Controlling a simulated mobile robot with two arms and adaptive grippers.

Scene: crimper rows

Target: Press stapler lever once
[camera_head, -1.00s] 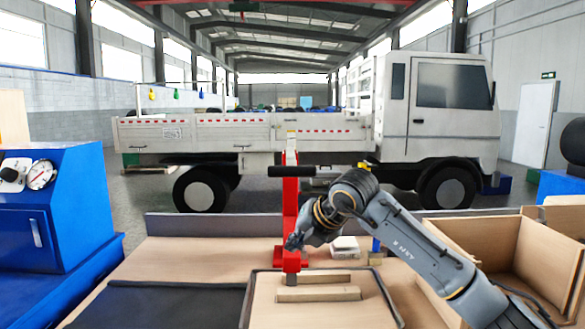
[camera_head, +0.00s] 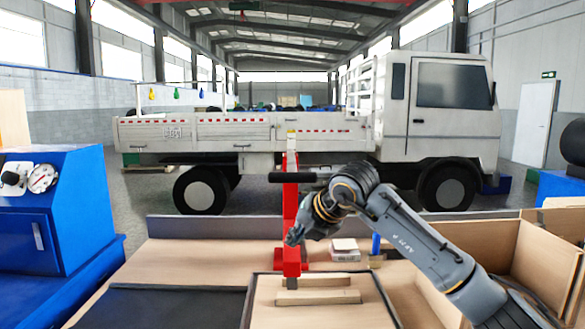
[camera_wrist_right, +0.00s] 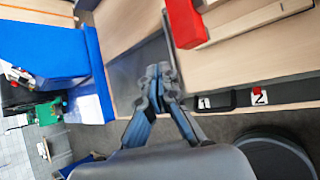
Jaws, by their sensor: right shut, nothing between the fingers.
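A tall red lever press (camera_head: 290,215), the only thing here like the stapler, stands upright at the middle of the workbench. Its black handle (camera_head: 292,177) sticks out sideways near its top. In the right wrist view, a red part (camera_wrist_right: 185,22) shows at the top edge, and the handle cannot be made out. My right gripper (camera_head: 291,238) is shut and empty, beside or in front of the red post, well below the handle. In the wrist view its fingertips (camera_wrist_right: 158,72) are together, apart from the red part. My left gripper is not in view.
A board with wooden strips (camera_head: 318,297) lies in front of the press. A small white box (camera_head: 345,251) and a blue post (camera_head: 376,244) stand to its right. Open wooden bins (camera_head: 480,240) are at far right. A dark mat (camera_head: 165,305) lies at left, with nothing on it.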

